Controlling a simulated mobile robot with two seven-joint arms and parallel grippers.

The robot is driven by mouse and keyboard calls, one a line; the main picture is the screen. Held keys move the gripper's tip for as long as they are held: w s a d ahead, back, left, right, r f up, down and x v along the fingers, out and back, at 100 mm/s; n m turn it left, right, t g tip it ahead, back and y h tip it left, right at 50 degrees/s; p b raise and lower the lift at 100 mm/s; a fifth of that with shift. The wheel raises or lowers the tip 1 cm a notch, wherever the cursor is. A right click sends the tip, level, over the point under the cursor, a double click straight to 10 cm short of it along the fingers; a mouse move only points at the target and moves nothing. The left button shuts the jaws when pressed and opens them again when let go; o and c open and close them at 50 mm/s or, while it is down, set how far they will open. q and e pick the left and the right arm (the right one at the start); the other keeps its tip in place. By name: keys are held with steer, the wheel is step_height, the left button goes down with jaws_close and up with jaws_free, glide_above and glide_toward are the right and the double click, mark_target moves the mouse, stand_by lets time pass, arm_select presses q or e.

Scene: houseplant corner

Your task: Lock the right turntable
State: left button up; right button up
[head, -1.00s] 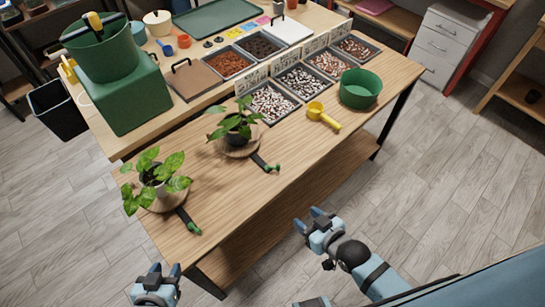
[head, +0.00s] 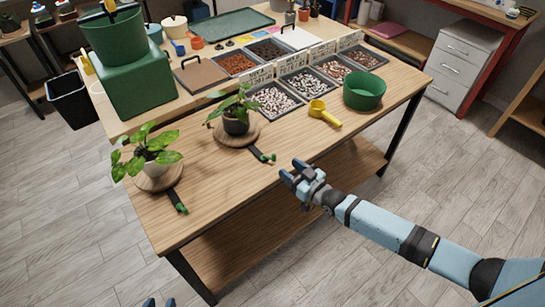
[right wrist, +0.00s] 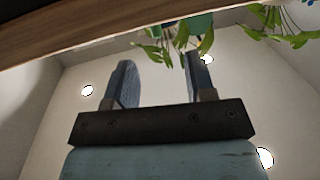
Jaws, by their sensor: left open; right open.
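The right turntable (head: 240,142) is a round wooden disc on the table, with a leafy plant in a dark pot (head: 236,124) on it. Its dark lever with a green tip (head: 263,156) sticks out toward the front right. The left turntable (head: 153,185) carries a plant in a light pot, with a similar lever (head: 176,201). My right gripper (head: 296,172) is open and empty by the table's front edge, right of the right turntable's lever and apart from it. Its spread fingers (right wrist: 162,82) show in the right wrist view. Only the fingertips of my left gripper (head: 158,302) show at the bottom.
A yellow scoop (head: 323,113) and a green bowl (head: 363,90) stand to the right. Trays of pebbles (head: 274,101) and soil lie behind. A large green box (head: 140,90) stands at the back left. The table's edge (right wrist: 90,36) shows close in the right wrist view.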

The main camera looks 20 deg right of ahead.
mark_target(274, 157)
steer(key=x, duration=0.8)
steer(key=shift+c, duration=0.2)
